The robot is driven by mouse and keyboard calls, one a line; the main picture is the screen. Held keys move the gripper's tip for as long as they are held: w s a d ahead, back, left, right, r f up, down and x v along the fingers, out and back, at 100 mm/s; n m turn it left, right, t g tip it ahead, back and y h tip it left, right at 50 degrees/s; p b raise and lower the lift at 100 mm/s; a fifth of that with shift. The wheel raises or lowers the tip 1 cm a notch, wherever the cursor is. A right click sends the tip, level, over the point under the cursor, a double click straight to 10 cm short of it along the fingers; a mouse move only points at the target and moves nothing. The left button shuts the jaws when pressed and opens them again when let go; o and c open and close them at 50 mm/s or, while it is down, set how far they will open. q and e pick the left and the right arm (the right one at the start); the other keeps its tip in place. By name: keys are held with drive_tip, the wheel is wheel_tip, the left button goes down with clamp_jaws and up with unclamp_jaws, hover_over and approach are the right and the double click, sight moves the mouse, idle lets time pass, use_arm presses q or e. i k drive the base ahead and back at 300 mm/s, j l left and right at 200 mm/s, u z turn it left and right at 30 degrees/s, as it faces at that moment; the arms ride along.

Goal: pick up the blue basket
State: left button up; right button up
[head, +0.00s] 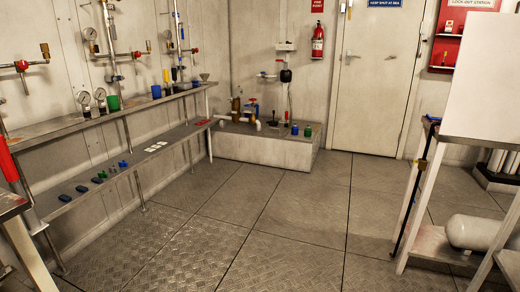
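I cannot make out a thing that is clearly a blue basket. A small blue container (156,91) stands on the upper wall shelf at the left, right of a green one. Another small blue container (295,129) stands on the low plinth at the back, next to a green one. Both are too small to tell whether either is a basket. Neither of my grippers is in view.
The two-level shelf (100,116) along the left wall carries gauges, cups and small parts. The plinth (265,148) holds pipework. The middle floor (270,225) is clear up to the door (375,80).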

sight(295, 129)
drive_tip(key=i+j, duration=0.1)
drive_tip(key=i, duration=5.35)
drive_tip(key=i+z, duration=0.25)
drive_tip(key=i, duration=0.75)
